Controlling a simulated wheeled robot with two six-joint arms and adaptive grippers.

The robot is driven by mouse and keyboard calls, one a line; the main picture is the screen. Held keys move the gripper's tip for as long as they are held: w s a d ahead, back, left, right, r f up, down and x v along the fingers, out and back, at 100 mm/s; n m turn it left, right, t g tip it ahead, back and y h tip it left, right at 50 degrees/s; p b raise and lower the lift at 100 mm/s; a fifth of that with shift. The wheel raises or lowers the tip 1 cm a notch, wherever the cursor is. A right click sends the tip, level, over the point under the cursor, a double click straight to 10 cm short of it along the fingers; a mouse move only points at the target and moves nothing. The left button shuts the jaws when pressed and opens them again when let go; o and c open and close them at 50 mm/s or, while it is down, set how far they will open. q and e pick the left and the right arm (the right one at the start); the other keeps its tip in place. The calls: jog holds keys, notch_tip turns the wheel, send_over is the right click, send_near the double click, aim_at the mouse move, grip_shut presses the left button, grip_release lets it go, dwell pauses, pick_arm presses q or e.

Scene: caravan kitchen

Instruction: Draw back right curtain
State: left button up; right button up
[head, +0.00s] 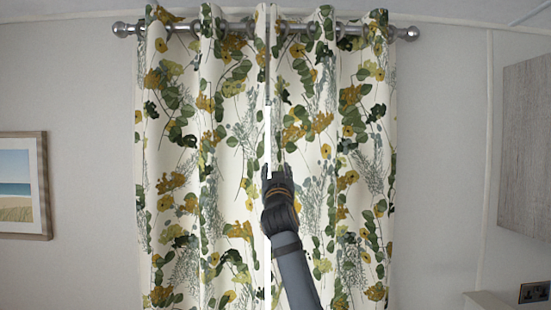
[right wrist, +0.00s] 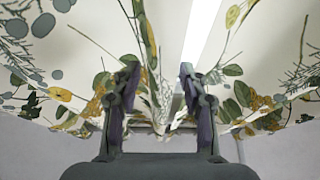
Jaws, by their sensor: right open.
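The right curtain (head: 335,120) is cream with green and yellow leaves and hangs from the rod. The left curtain (head: 200,130) has the same pattern, and the two nearly meet at a narrow bright gap. My right gripper (head: 278,172) is at this gap, in front of the right curtain's inner edge. In the right wrist view the right gripper (right wrist: 158,75) is open. Curtain fabric with a fold (right wrist: 152,50) shows between and beyond its fingers, and the bright gap lies by the right-hand finger. I cannot tell whether the fingers touch the fabric. My left gripper is not in view.
A silver curtain rod (head: 235,27) with ball ends runs across the top. A framed beach picture (head: 22,185) hangs at left. A wooden cabinet (head: 525,145) is at right, above a wall socket (head: 534,292). Bare wall lies right of the curtain.

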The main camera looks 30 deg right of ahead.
jog(key=shift+w+d+r, duration=0.3)
jog(key=shift+w+r, duration=0.05)
jog(key=shift+r, duration=0.05)
jog(key=shift+d, duration=0.15)
jog(key=shift+s+r, duration=0.1)
jog(key=shift+s, duration=0.05)
jog(key=shift+c, duration=1.1)
grip_shut()
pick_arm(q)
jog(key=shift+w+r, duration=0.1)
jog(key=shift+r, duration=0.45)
